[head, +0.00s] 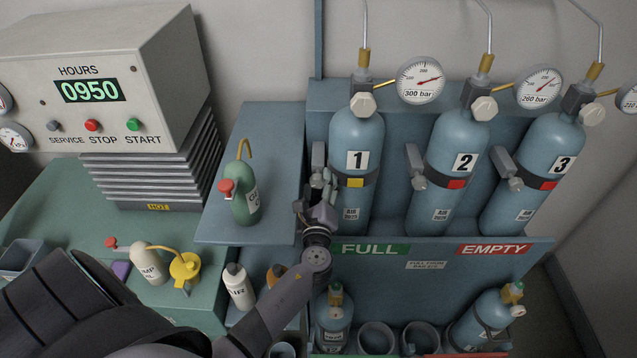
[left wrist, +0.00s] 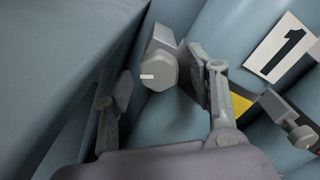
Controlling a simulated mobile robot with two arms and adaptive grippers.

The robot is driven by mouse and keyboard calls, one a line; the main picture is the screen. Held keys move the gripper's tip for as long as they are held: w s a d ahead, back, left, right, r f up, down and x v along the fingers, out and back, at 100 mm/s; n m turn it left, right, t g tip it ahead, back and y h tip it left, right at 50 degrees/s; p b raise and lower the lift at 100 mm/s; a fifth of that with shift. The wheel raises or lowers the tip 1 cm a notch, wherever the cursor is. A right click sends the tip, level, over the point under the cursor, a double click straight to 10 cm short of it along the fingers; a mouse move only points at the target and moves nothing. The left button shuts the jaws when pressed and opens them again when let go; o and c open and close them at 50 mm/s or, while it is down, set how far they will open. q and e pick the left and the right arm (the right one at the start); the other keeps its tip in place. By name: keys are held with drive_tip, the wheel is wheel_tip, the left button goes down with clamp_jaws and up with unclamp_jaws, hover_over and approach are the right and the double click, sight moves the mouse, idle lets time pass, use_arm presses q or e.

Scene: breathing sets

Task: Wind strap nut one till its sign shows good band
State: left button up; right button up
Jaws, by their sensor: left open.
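Strap nut one is a grey hexagonal nut with a white mark on its face (left wrist: 158,72); in the head view the nut (head: 318,156) sits at the left of cylinder 1 (head: 357,135). Its sign on the dark strap is yellow (head: 355,183) and is partly covered by a finger in the left wrist view (left wrist: 240,104). My left gripper (head: 318,182) is open just below the nut. In the left wrist view the nut lies ahead of and between the spread fingers, closer to the right one; contact cannot be told. My right gripper is not in view.
Cylinders 2 (head: 457,140) and 3 (head: 541,150) stand to the right with red strap signs and their own nuts. A shelf with a green bottle (head: 245,203) is close on the left. Gauge one (head: 420,80) hangs above. Lower bottles stand in the rack below.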

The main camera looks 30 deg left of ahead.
use_arm(q)
drive_tip(key=shift+w+a, duration=0.1)
drive_tip(key=c, duration=1.1)
drive_tip(key=shift+f+n+b, duration=0.25)
drive_tip(key=shift+n+b, duration=0.35)
drive_tip(key=shift+b, duration=0.4)
drive_tip(key=shift+c, duration=0.2)
drive_tip(key=shift+n+b, duration=0.4)
drive_tip(key=shift+r+n, duration=0.25)
drive_tip(key=shift+n, duration=0.15)
drive_tip(key=o, duration=1.1)
drive_tip(key=shift+o, duration=0.2)
